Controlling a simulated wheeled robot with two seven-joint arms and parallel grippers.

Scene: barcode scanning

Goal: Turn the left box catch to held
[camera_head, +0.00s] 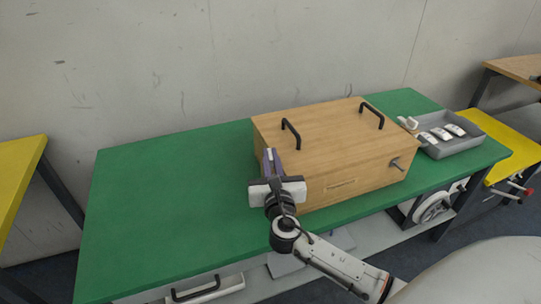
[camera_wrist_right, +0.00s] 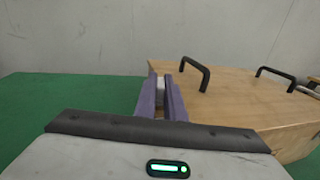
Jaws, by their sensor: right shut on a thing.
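A wooden box (camera_head: 345,150) with two black handles on its lid stands on the green table; it also shows in the wrist view (camera_wrist_right: 235,98). My right gripper (camera_head: 271,158) is at the box's left front corner, its purple fingers pointing away from me. In the wrist view the fingers (camera_wrist_right: 165,90) are close together on a small pale grey piece (camera_wrist_right: 160,88), which appears to be the left catch. The fingers and wrist hide most of it, so its angle cannot be told. The right catch (camera_head: 398,163) sticks out of the front face. My left gripper is not in view.
A grey tray (camera_head: 462,146) with several white items stands right of the box, with a white object (camera_head: 408,123) beside it. The green table (camera_head: 170,200) is clear to the left. A wall stands behind. Yellow tables flank both sides.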

